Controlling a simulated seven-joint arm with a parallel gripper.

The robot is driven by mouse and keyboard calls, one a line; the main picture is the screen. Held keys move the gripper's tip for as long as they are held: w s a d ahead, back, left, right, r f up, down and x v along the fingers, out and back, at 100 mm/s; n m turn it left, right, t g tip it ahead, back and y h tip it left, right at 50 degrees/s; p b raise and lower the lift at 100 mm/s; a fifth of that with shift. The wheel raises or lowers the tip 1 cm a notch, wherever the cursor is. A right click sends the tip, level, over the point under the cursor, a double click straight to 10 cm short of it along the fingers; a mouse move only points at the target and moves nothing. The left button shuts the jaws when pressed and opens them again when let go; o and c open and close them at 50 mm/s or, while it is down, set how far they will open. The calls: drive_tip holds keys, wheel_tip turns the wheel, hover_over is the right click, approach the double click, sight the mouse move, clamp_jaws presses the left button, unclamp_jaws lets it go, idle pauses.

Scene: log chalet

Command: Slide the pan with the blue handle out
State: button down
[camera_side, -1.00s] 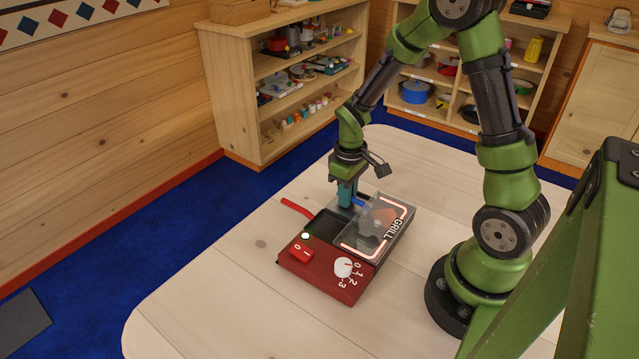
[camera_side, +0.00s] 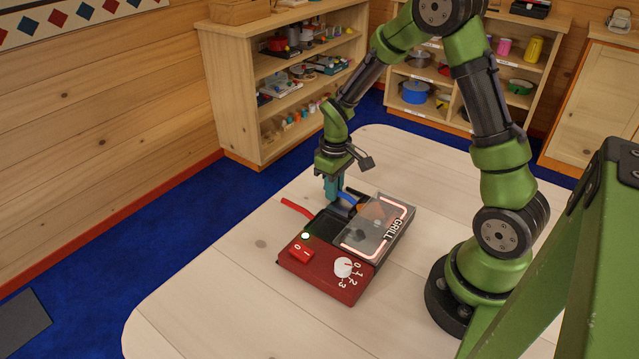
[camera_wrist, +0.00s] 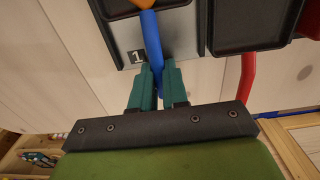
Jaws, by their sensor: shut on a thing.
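The grill (camera_side: 362,245) stands on the table with a see-through top and a glowing red heating outline. My gripper (camera_side: 333,188) is at its far left side, shut on the blue handle (camera_side: 347,198). In the wrist view my gripper's teal fingers (camera_wrist: 157,80) clasp the blue handle (camera_wrist: 152,42). The handle leads up to a dark pan (camera_wrist: 118,7), mostly cut off by the frame, with something orange beside the handle's root. A second black pan (camera_wrist: 250,40) with a red handle (camera_wrist: 247,76) lies beside it; the red handle also shows in the side view (camera_side: 297,208).
The grill's red front panel (camera_side: 322,275) carries a white knob (camera_side: 343,267) and a red switch. A plate marked 1 (camera_wrist: 137,56) lies by the blue handle. The table (camera_side: 210,290) is bare at left and front. Shelves (camera_side: 260,110) stand behind.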

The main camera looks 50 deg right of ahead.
drive_tip(key=shift+w, duration=2.65)
drive_tip(key=c, duration=1.2)
unclamp_jaws()
drive_tip(key=shift+o, duration=0.2)
drive_tip(key=shift+r, duration=0.1)
drive_tip(key=shift+r, duration=2.9)
